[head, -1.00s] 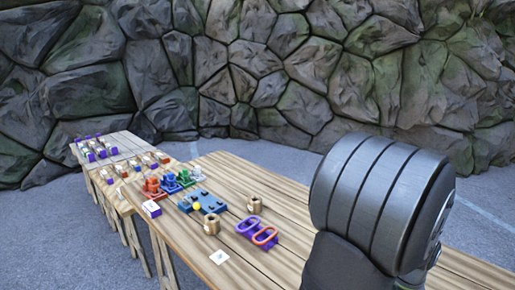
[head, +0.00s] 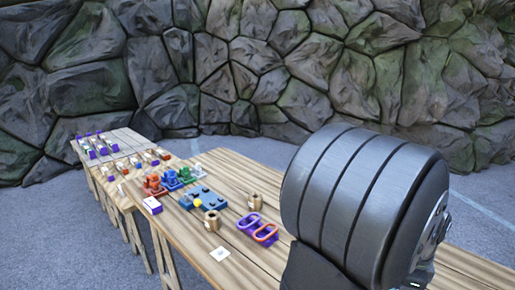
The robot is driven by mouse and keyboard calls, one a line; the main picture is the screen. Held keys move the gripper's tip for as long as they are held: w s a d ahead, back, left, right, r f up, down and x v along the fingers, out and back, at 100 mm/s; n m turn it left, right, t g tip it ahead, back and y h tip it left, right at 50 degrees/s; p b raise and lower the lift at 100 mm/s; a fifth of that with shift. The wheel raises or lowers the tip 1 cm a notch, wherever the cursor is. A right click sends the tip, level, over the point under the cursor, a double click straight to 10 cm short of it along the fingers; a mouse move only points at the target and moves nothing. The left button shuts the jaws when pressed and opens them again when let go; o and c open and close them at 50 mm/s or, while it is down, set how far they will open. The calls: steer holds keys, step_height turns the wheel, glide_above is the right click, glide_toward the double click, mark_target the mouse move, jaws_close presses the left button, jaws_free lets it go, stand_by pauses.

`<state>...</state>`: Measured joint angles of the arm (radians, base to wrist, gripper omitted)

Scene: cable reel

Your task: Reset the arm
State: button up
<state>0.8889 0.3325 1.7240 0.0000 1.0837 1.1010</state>
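A large dark grey, ribbed cylindrical joint of my own arm fills the right foreground of the head view. It stands in front of the right part of the near wooden table (head: 330,262). A dark piece of my arm shows at its lower right, partly cut off by the frame edge. My gripper's fingers do not show, so whether they are open or shut cannot be seen, nor whether they hold anything.
A second table (head: 122,139) stands far left. A stone wall closes the back.

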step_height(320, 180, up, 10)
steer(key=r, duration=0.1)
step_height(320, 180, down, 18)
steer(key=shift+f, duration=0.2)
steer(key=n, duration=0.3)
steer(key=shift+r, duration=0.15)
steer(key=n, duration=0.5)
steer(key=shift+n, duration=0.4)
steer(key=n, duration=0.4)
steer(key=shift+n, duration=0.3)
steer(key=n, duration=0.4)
